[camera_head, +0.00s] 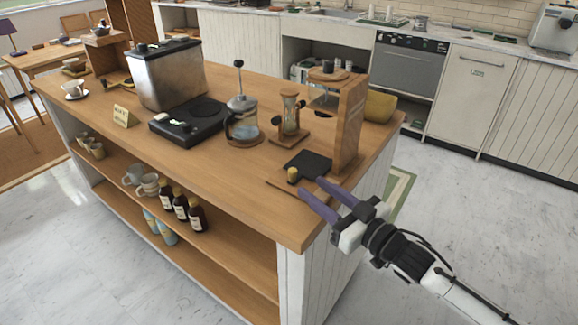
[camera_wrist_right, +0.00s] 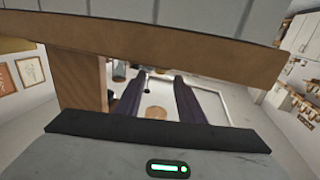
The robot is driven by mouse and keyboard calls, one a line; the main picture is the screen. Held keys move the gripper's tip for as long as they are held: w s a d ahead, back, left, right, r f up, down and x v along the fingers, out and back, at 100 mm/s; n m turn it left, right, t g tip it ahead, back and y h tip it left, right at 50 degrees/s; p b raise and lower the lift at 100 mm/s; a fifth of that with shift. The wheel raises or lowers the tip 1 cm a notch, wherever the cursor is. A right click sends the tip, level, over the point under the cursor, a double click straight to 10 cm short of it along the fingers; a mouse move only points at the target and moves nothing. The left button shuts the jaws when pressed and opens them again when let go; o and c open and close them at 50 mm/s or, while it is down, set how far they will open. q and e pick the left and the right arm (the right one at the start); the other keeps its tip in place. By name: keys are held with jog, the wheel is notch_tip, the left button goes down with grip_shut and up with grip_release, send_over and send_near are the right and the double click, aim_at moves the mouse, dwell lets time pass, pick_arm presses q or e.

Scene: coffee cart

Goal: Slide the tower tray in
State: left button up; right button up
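The wooden tower (camera_head: 350,125) stands at the right end of the counter in the head view. Its flat black tray (camera_head: 309,163) sticks out from the tower's foot toward the front left. A small yellow-brown knob (camera_head: 293,175) stands at the tray's near corner. My right gripper (camera_head: 311,187) has two purple fingers spread apart with nothing visibly between them. Its tips are just right of the knob, close to the tray's near edge; I cannot tell whether they touch. The spread fingers also show in the right wrist view (camera_wrist_right: 160,77). My left gripper is not in view.
On the wooden counter (camera_head: 225,185) stand an hourglass-like item on a stand (camera_head: 290,115), a glass press (camera_head: 242,120) and a black hotplate (camera_head: 188,120). A yellow-brown rounded object (camera_head: 379,107) lies behind the tower. The counter's front right corner is clear.

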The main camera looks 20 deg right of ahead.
aim_at(296, 175)
jog(key=x, duration=0.9)
jog(key=shift+s, duration=0.1)
grip_shut()
